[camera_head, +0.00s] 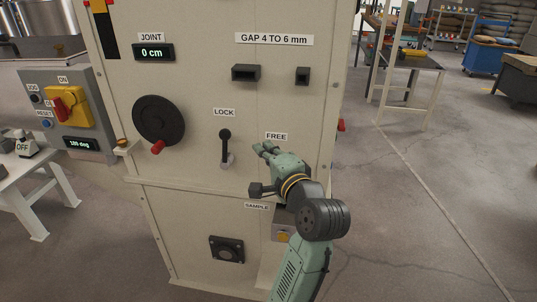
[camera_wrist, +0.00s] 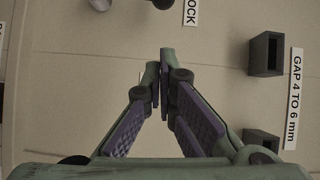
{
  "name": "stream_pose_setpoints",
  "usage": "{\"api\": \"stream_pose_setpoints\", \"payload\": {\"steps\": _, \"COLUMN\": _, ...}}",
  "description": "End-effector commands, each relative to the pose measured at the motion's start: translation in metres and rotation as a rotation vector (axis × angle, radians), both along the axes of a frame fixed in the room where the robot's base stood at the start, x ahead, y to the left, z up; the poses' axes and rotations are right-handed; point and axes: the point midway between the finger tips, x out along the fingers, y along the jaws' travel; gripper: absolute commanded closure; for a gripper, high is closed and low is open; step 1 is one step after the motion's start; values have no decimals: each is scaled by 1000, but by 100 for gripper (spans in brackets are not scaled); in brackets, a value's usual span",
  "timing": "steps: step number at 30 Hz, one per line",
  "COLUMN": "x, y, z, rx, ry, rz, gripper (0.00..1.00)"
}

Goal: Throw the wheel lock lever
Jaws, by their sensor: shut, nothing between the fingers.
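The wheel lock lever (camera_head: 225,146) is a black lever with a round knob on a pale base, on the cream cabinet front. It stands upright, knob up, below the LOCK label (camera_head: 224,112). The FREE label (camera_head: 276,136) is to its right. My gripper (camera_head: 262,149) is shut and empty, in front of the panel, just right of the lever and apart from it in the picture. In the wrist view the closed fingertips (camera_wrist: 160,62) point toward the LOCK label (camera_wrist: 190,11); parts of the lever (camera_wrist: 162,4) are cut off at the top edge.
A black handwheel (camera_head: 159,120) with a red handle is left of the lever. Two dark square sockets (camera_head: 245,73) jut out above, under the GAP label (camera_head: 274,39). A SAMPLE fitting (camera_head: 282,234) lies below, partly behind my arm. Open floor lies to the right.

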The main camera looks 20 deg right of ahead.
Motion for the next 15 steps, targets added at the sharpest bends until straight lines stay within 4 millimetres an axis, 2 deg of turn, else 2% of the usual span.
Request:
{"api": "stream_pose_setpoints", "payload": {"steps": 3, "x": 28, "y": 1, "z": 0, "rx": 1, "ry": 2, "rz": 3, "gripper": 100}}
{"api": "stream_pose_setpoints", "payload": {"steps": 7, "x": 53, "y": 1, "z": -1, "rx": 0, "ry": 1, "rz": 2, "gripper": 100}}
{"api": "stream_pose_setpoints", "payload": {"steps": 10, "x": 64, "y": 14, "z": -3, "rx": -1, "ry": 2, "rz": 3, "gripper": 100}}
{"api": "stream_pose_setpoints", "payload": {"steps": 15, "x": 75, "y": 25, "z": -5, "rx": -1, "ry": 1, "rz": 0, "gripper": 100}}
